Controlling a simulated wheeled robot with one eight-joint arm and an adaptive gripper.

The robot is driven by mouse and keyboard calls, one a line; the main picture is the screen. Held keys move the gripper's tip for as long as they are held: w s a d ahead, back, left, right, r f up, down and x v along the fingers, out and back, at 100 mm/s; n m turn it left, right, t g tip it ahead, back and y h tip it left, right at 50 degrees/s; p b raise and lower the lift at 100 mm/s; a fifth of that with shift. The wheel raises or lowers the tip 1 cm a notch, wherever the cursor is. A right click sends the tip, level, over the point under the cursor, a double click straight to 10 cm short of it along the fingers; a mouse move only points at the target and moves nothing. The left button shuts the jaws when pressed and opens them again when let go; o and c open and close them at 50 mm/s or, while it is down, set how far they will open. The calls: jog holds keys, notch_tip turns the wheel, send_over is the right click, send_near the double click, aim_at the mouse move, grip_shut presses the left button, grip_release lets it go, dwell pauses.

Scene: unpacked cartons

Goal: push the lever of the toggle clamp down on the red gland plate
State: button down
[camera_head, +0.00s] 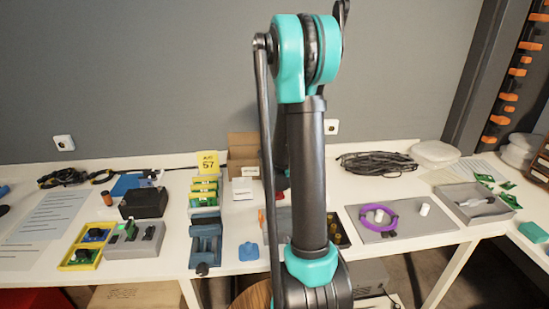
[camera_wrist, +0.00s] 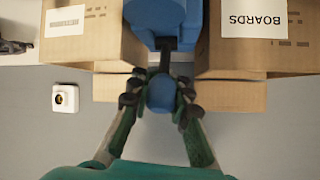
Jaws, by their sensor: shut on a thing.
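In the wrist view, my gripper (camera_wrist: 160,95) is shut on a rounded blue knob (camera_wrist: 161,94). A short dark stem (camera_wrist: 165,60) joins the knob to a larger blue body (camera_wrist: 158,18) at the top of the picture. This may be the toggle clamp and its lever, but I cannot tell for sure. The red gland plate is not clear in either view. In the head view, only a small patch of red (camera_head: 282,184) shows beside my arm, which hides the middle of the table and my gripper.
Cardboard cartons (camera_wrist: 113,50) flank the blue body in the wrist view, one labelled BOARDS (camera_wrist: 254,18). A blue vise (camera_head: 206,240) and green boards (camera_head: 204,190) stand left of my arm. A grey plate with a purple ring (camera_head: 378,217) lies to the right.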

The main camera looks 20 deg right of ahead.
jog(key=c, duration=1.4)
grip_release()
jog(key=shift+s+f, duration=0.1)
jog(key=shift+o, duration=0.2)
jog(key=shift+s, duration=0.1)
jog(key=v, duration=1.2)
